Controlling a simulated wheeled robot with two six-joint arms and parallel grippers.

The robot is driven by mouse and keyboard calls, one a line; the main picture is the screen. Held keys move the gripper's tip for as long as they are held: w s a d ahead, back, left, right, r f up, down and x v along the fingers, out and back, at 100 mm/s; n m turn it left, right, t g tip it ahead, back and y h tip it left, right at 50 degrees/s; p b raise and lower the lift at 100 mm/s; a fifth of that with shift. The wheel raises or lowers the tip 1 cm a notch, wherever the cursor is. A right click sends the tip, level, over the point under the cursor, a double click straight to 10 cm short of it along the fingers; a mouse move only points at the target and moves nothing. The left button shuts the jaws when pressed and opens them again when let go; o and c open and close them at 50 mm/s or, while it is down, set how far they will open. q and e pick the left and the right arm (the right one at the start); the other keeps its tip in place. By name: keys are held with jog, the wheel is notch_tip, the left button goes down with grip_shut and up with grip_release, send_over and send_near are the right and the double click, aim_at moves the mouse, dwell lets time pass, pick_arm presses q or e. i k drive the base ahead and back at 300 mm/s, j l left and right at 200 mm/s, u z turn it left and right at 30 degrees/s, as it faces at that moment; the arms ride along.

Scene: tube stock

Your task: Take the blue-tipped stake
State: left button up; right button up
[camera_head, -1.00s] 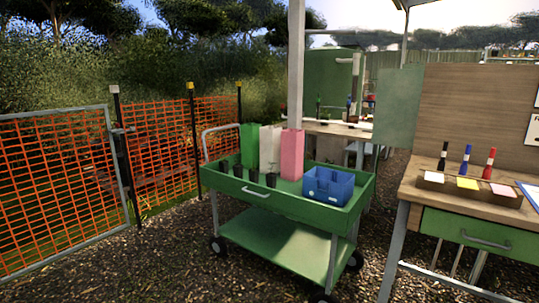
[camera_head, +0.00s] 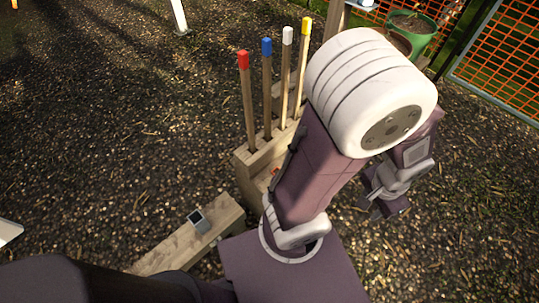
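The blue-tipped stake (camera_head: 267,85) stands upright in a wooden block holder (camera_head: 246,172), second from the left in a row. A red-tipped stake (camera_head: 248,95) is to its left. A white-tipped stake (camera_head: 286,75) and a yellow-tipped stake (camera_head: 301,65) are to its right.
A low wooden beam (camera_head: 180,247) with a small grey plate (camera_head: 199,220) lies at the lower left of the holder. A green pot (camera_head: 421,38) and orange mesh fence (camera_head: 510,60) are at the upper right. Bare mulch ground lies left of the stakes.

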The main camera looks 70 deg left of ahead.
aim_at(267, 43)
jog(key=u, duration=2.25)
